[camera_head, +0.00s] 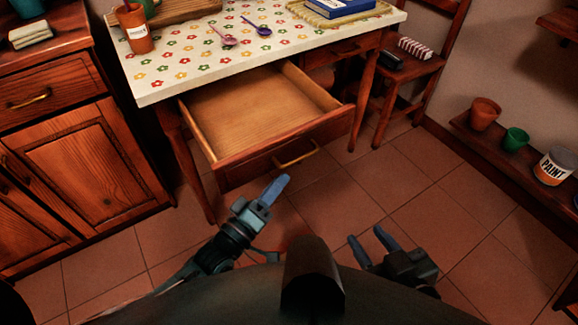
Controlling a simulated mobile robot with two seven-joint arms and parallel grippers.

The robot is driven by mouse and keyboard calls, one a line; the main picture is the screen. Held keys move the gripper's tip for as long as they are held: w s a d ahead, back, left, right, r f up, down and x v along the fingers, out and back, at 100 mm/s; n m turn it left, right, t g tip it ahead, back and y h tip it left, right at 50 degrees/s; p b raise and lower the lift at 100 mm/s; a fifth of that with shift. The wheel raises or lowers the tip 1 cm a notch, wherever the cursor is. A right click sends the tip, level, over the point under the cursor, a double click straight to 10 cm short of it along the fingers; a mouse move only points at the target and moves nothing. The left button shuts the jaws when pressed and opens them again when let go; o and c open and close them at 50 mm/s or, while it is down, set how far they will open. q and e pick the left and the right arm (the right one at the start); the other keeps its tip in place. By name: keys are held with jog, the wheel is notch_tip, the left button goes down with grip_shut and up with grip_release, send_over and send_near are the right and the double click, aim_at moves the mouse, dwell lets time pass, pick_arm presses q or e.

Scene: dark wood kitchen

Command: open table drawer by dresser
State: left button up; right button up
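The table drawer (262,108) is pulled well out from under the flower-patterned tabletop, and its bare wooden inside looks empty. Its front panel (237,171) carries a brass bar handle (297,155). My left gripper (278,186) is in front of the drawer, just below and left of the handle in the picture, and appears apart from it. Its blue fingers overlap in this view, so the gap between them is hidden. My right gripper (372,243) is lower and further right over the floor, with its two fingers apart and nothing between them.
The dresser (88,160) stands left of the table (190,75), its doors and drawer shut. A chair (405,68) stands at the table's right. A low wall shelf (500,150) holds pots and a paint can. Tiled floor (420,200) is clear in front.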

pick_arm(q)
jog(key=v, duration=0.7)
dwell(0.4)
